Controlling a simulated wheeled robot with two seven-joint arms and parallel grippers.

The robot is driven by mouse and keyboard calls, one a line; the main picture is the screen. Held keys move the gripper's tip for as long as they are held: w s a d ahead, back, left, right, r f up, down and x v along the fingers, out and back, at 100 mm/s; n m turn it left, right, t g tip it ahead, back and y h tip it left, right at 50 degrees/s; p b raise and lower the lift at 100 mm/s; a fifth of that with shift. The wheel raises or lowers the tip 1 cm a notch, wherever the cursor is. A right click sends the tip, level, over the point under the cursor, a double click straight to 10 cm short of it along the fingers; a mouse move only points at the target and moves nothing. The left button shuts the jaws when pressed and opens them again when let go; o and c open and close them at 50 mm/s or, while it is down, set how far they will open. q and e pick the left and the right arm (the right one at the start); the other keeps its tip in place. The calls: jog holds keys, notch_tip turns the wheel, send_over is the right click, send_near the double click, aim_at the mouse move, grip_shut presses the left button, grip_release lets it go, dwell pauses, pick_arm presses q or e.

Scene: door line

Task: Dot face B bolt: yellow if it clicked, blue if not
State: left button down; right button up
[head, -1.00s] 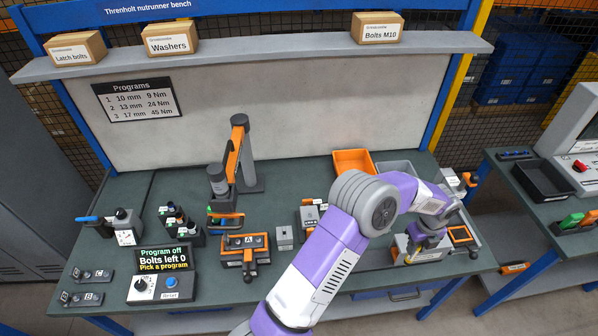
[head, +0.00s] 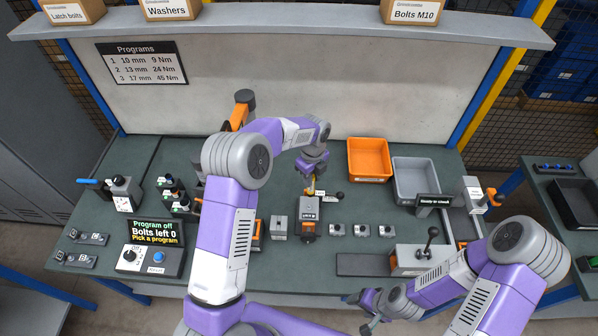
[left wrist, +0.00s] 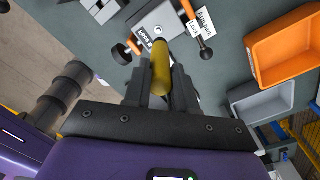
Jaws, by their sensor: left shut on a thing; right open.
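My left gripper (head: 314,178) is shut on a yellow pen-like marker (left wrist: 160,68). It hangs over the grey block fixture (head: 309,209) in the middle of the bench. In the left wrist view the marker's far end lies over the fixture's labelled grey face (left wrist: 160,22); I cannot tell whether they touch. A round bolt-like spot (left wrist: 158,30) shows near the marker; no colour dot can be made out. My right gripper (head: 371,308) is open and empty near the bench's front edge.
An orange bin (head: 369,160) and a grey bin (head: 416,182) stand behind, right of the fixture. Small grey blocks (head: 362,230) sit beside it. A display (head: 155,232) reads "Program off, Bolts left 0, Pick a program". A lever unit (head: 412,260) stands at the front right.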

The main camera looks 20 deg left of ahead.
pick_arm(q)
jog(key=shift+s+f, duration=0.2)
jog(key=shift+f, duration=0.15)
jog(key=shift+s+f+b, duration=0.1)
jog(key=shift+f+b, duration=0.25)
jog(key=shift+b, duration=0.15)
notch_tip(320, 180, down, 2)
jog(key=shift+a+f+b, duration=0.1)
jog(key=shift+f+b, duration=0.05)
jog(key=shift+b, duration=0.55)
jog(key=shift+f, duration=0.45)
jog(key=shift+f+b, duration=0.6)
jog(key=shift+b, duration=0.1)
jog(key=shift+r, duration=0.15)
jog(key=shift+r+p, duration=2)
jog(key=shift+r, duration=0.95)
jog(key=shift+f, duration=0.1)
